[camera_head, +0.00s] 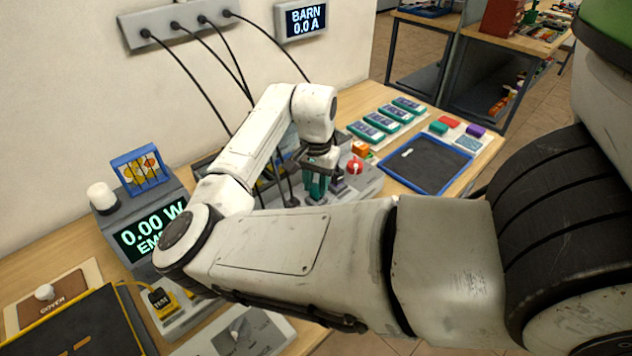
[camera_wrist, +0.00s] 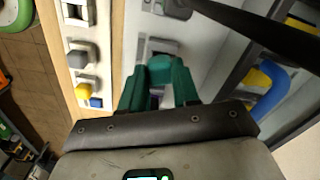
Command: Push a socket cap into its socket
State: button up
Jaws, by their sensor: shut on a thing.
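My gripper (camera_head: 317,190) has teal fingers and points down at the grey panel (camera_head: 366,185) on the bench. In the wrist view its fingers (camera_wrist: 160,75) are close together, shut on a small piece that they mostly hide. I take this to be the socket cap, but its shape is not clear. A dark square opening or block (camera_wrist: 165,46) shows just beyond the fingertips on the pale panel (camera_wrist: 130,30). I cannot tell whether it is the socket, or whether the held piece touches it.
A red knob (camera_head: 354,166) and an orange block (camera_head: 361,149) stand just right of my gripper. Black cables (camera_head: 190,75) hang from the wall strip (camera_head: 165,25). A blue-rimmed tray (camera_head: 430,189) lies right. A display box (camera_head: 150,232) stands left.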

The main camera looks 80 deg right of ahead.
aim_at(316, 186)
jog(key=shift+f+b, duration=0.3)
jog(key=shift+f, duration=0.3)
jog(key=o, duration=0.7)
jog(key=shift+o, duration=0.2)
notch_tip(316, 186, up, 6)
jog(key=p, duration=0.5)
jog(key=shift+r+p, duration=0.55)
jog(key=shift+r, duration=1.95)
